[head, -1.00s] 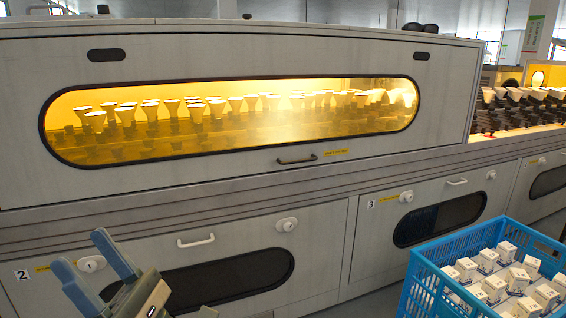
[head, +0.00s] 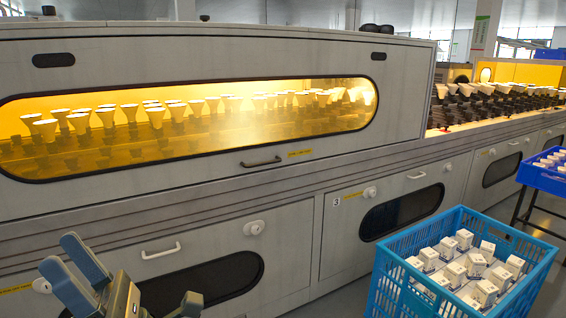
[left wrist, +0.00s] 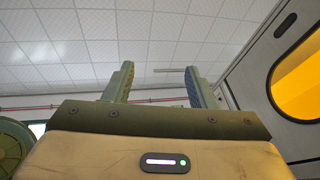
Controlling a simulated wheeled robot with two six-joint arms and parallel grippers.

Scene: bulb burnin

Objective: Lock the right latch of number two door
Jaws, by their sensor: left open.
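The number two door (head: 100,263) is the lower grey panel at the left in the head view, with a dark oval window (head: 215,280). Its right latch (head: 254,228) is a round white knob at the upper right of the panel; its turn is too small to read surely. The left latch (head: 41,285) is partly hidden behind my left gripper (head: 60,254). A white handle (head: 161,250) sits between the latches. My left gripper is open and empty, left of and apart from the right latch. It also shows in the left wrist view (left wrist: 160,80), fingers spread against the ceiling.
A blue crate (head: 385,270) of small white boxes stands at the lower right. Door three (head: 335,240) adjoins on the right. Above is the lit oven window (head: 230,115) with bulbs. A blue tray (head: 540,182) stands on a table at the far right.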

